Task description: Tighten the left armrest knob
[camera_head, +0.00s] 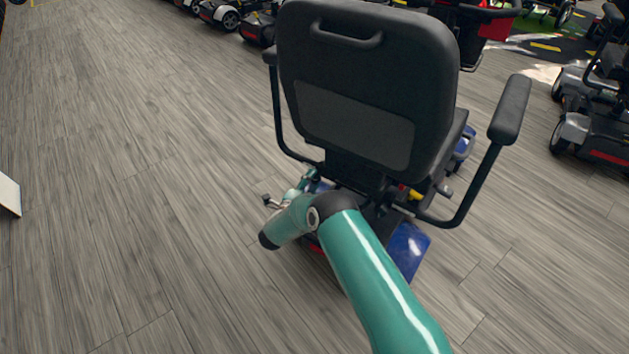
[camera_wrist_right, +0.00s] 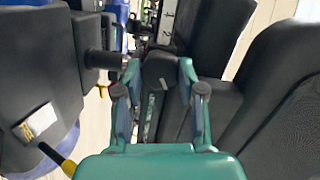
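The scooter seat (camera_head: 365,60) is seen from behind in the head view. Its left armrest (camera_head: 277,110) runs down the seat's left side. My right arm reaches in from the bottom, and my right gripper (camera_head: 304,186) is low by the seat's left side, small and partly hidden. In the right wrist view, a dark round knob (camera_wrist_right: 158,70) sits between the fingertips of my right gripper (camera_wrist_right: 159,80). A dark bar (camera_wrist_right: 105,60) extends left from near the knob. My left gripper is out of view.
The right armrest (camera_head: 510,110) stands out on the seat's other side. A blue fender (camera_head: 408,250) shows below the seat. More scooters stand at the right (camera_head: 595,125) and at the top. The wooden floor (camera_head: 120,150) to the left is clear.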

